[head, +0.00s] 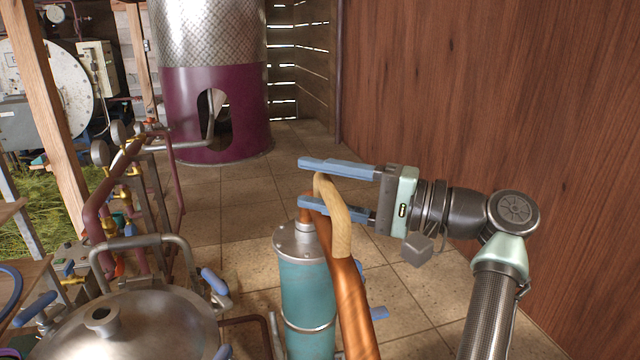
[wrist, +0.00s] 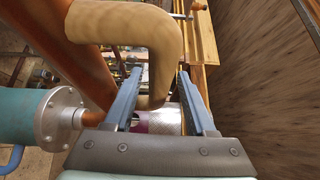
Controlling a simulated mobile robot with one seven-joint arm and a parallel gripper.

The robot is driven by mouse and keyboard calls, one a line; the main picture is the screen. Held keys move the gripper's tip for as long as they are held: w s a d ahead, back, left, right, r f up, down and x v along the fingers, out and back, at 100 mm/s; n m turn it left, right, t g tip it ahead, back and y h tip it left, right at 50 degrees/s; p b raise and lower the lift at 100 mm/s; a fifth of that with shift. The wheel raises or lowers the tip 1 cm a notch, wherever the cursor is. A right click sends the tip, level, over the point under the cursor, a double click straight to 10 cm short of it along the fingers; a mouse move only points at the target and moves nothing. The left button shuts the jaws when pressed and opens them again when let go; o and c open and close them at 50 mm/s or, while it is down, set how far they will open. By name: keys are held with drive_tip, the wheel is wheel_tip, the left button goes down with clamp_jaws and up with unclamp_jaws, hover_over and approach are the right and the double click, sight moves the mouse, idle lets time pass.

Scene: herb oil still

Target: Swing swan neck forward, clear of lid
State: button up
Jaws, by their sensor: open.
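The swan neck is a copper pipe (head: 357,305) with a tan wrapped stretch (head: 340,228) that bends over at its top. It rises from the bottom edge of the head view, in front of a teal cylinder (head: 306,288) with a steel cap. My gripper (head: 302,182) is open, its two blue fingers on either side of the tan bend. In the wrist view the tan wrapping (wrist: 150,25) curves down between the fingers; contact cannot be told. The domed steel lid (head: 150,325) lies lower left, apart from the neck in the picture. The neck's lower end is out of view.
Blue-handled clamps (head: 214,281) and a bent steel pipe (head: 140,242) stand around the lid. Pipes with gauges (head: 100,152) are at left. A wooden wall (head: 490,90) closes the right side. Tiled floor (head: 235,215) is clear toward a maroon-based tank (head: 180,110).

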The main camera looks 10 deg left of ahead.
drive_tip(key=b+v, duration=0.4)
drive_tip(key=v, duration=0.9)
drive_tip(key=shift+d, duration=0.1)
